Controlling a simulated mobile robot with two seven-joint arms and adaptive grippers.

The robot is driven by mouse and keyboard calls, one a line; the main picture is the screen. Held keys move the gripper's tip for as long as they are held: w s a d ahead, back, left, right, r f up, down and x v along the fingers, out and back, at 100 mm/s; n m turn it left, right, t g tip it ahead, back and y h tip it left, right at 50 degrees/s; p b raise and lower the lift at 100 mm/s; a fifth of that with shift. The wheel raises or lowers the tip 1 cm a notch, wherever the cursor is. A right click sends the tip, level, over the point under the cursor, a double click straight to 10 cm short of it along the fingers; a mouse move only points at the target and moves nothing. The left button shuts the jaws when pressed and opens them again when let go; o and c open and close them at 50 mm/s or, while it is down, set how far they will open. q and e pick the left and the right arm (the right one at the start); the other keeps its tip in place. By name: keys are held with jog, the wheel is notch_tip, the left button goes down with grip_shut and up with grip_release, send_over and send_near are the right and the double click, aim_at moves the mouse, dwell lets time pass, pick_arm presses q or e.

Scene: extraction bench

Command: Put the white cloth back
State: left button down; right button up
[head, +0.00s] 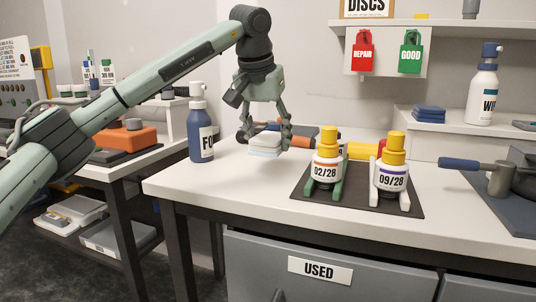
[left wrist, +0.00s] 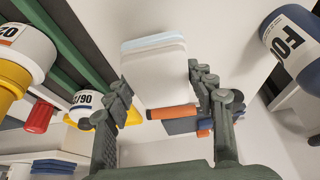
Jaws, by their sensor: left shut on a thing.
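The white cloth (head: 265,144) is a folded stack, white on top with a pale blue layer below. My left gripper (head: 264,132) comes down from above and is shut on the cloth, a finger on each side. In the left wrist view the cloth (left wrist: 157,72) sits between the fingers of the left gripper (left wrist: 158,84). It is over the white bench top, left of the dark bottle mat; I cannot tell whether it touches the surface. My right gripper is not in view.
A blue spray bottle (head: 201,125) stands left of the cloth. Bottles marked 02/28 (head: 327,164) and 09/28 (head: 390,168) stand on the dark mat (head: 355,202). An orange-and-dark tool lies behind the gripper. Folded blue cloths (head: 428,114) lie on the right ledge. The front left bench top is clear.

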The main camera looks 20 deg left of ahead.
aim_at(268, 153)
pick_arm(q)
jog(key=shift+w+f, duration=0.1)
jog(key=shift+f, duration=1.95)
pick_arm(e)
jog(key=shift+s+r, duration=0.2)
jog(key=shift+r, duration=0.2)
pick_arm(q)
jog(key=shift+f, duration=0.2)
jog(key=c, duration=0.6)
grip_release()
jog(key=shift+o, duration=0.2)
jog(key=shift+r, duration=0.1)
jog(key=shift+r, duration=0.25)
jog(key=v, duration=1.1)
jog(key=shift+s+r, duration=0.2)
jog(key=shift+r, duration=0.1)
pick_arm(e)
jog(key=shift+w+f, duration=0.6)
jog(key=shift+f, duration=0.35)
